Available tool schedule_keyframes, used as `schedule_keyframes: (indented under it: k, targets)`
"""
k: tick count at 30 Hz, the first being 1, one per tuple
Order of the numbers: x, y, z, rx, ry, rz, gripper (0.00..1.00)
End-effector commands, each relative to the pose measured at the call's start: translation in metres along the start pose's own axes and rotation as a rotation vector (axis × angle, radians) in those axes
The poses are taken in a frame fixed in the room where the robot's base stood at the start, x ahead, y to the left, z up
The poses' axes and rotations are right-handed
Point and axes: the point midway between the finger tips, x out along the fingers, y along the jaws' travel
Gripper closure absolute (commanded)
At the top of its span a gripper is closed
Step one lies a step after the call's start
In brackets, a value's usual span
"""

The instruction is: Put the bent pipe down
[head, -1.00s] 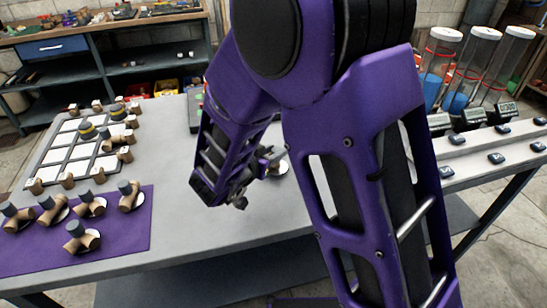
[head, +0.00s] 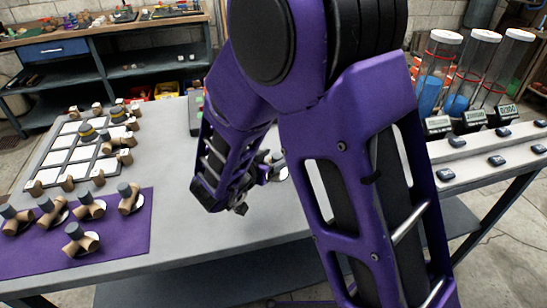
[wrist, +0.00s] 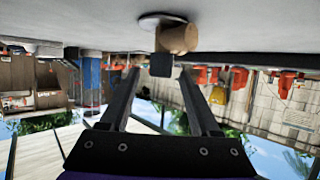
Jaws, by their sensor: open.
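A bent pipe, tan with a dark grey end, stands on a white disc (wrist: 153,20) on the table top. In the wrist view, which is upside down, the pipe (wrist: 177,38) has its dark end pointing toward my gripper (wrist: 160,76). My gripper is open, with one finger on each side of the dark end; I cannot tell whether they touch it. In the head view my gripper (head: 262,172) is low over the grey table, beside a white disc (head: 282,171). The pipe there is mostly hidden behind my gripper.
Several other bent pipes stand on a purple mat (head: 125,239) at the left. Behind it is a white-squared board (head: 62,158) with more pipe pieces. Clear tubes (head: 478,65) and a rail with small dark pieces (head: 470,165) are at the right.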

Motion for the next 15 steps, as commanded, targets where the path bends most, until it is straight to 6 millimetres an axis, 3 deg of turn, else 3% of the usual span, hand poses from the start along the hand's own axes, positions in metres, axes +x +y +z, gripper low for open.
schedule_keyframes:
  k: [15]
  targets:
    - [-0.1,-0.001,-0.001,0.0,-0.001,-0.005,0.37]
